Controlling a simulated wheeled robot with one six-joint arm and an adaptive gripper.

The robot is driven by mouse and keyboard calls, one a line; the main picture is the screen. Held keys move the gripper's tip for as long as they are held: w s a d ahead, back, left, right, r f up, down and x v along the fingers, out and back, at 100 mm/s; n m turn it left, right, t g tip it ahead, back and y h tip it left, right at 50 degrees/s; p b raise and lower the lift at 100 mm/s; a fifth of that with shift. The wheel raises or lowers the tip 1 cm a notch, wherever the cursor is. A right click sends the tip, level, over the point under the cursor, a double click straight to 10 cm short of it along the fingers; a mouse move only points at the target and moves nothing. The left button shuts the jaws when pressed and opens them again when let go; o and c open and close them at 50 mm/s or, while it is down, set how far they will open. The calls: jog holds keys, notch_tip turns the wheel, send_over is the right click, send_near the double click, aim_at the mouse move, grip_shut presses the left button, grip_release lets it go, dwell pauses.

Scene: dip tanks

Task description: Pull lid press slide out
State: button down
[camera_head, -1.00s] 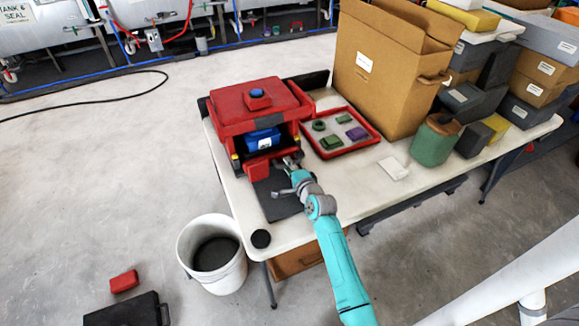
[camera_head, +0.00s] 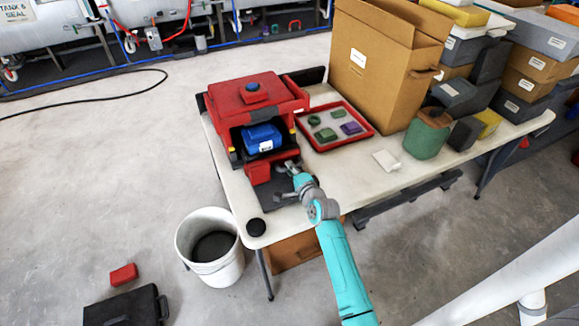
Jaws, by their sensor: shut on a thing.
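The lid press is a red machine (camera_head: 225,103) with a blue button on top, at the table's left end. A blue container (camera_head: 262,138) with a white label sits in its front opening. The slide's red front block (camera_head: 258,172) stands out in front of the opening, over a dark plate (camera_head: 278,206). My gripper (camera_head: 286,169) is at the right side of this red block and is shut on part of the slide. The exact grip is small and partly hidden by my own fingers.
A red-rimmed tray (camera_head: 366,134) with green and purple pieces lies right of the press. A large cardboard box (camera_head: 370,70), a green canister (camera_head: 424,138) and a white pad (camera_head: 386,161) stand farther right. A white bucket (camera_head: 209,250) is on the floor.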

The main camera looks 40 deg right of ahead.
jog(key=f+v, duration=0.1)
jog(key=v, duration=0.3)
jog(key=f+v, duration=0.1)
jog(key=v, duration=0.8)
jog(key=shift+s+a+f, duration=0.2)
jog(key=shift+s+f, duration=0.2)
jog(key=shift+s, duration=0.1)
jog(key=c, duration=1.4)
grip_release()
jog(key=shift+o, duration=0.2)
jog(key=v, duration=1.2)
